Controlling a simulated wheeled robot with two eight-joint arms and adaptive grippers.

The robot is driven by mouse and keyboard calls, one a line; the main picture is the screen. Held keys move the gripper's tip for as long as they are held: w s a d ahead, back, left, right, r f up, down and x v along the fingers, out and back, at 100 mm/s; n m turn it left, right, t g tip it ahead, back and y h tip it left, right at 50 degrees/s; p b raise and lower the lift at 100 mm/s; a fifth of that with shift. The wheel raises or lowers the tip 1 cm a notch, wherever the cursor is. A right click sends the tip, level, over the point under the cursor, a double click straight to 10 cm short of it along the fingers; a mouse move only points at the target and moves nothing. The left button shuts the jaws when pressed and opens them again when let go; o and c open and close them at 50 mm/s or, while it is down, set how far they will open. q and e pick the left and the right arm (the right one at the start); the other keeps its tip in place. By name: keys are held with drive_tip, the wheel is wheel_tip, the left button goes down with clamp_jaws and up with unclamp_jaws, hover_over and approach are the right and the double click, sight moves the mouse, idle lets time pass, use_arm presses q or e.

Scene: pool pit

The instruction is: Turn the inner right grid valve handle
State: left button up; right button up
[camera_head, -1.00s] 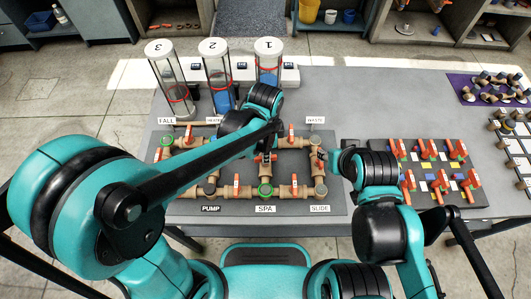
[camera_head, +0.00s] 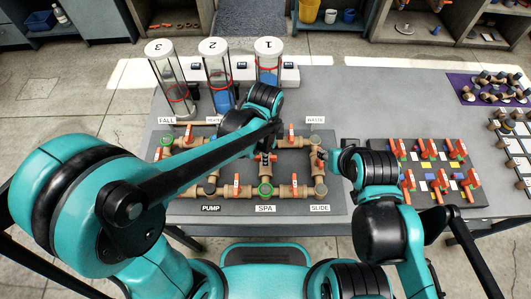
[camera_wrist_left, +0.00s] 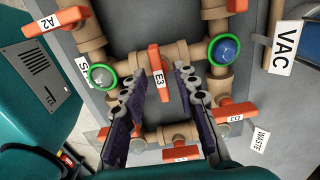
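The pipe grid has several orange valve handles. In the left wrist view the handle labelled E3 (camera_wrist_left: 157,72) sits on an inner pipe, between and just beyond the fingertips of my left gripper (camera_wrist_left: 160,84). The fingers stand apart on either side of it, with gaps visible. In the head view my left gripper (camera_head: 265,158) is low over the inner right pipe of the grid, and my arm partly hides that handle. My right gripper (camera_head: 329,160) is beside the right outer pipe, close to an orange handle there. Its fingers are too small to read.
Neighbouring handles A2 (camera_wrist_left: 54,21) and D3 (camera_wrist_left: 235,111) are close to the left gripper. Three clear cylinders (camera_head: 217,72) stand behind the grid. A second board of orange valves (camera_head: 428,150) lies to the right. Grey table is bare behind that board.

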use_arm(q)
wheel_tip(320, 180, up, 12)
idle(0.7)
idle(0.4)
drive_tip(key=s+a+f+n+t, duration=0.1)
drive_tip(key=s+a+n+t, duration=0.1)
drive_tip(key=a+n, duration=0.7)
drive_tip(key=s+a+f+n+t, duration=0.1)
drive_tip(key=s+a+n+t, duration=0.2)
drive_tip(key=a+n, duration=0.6)
drive_tip(key=shift+s+f+t+b, duration=0.25)
drive_tip(key=shift+f+t+b, duration=0.15)
drive_tip(key=shift+t, duration=0.7)
drive_tip(key=shift+d, duration=0.1)
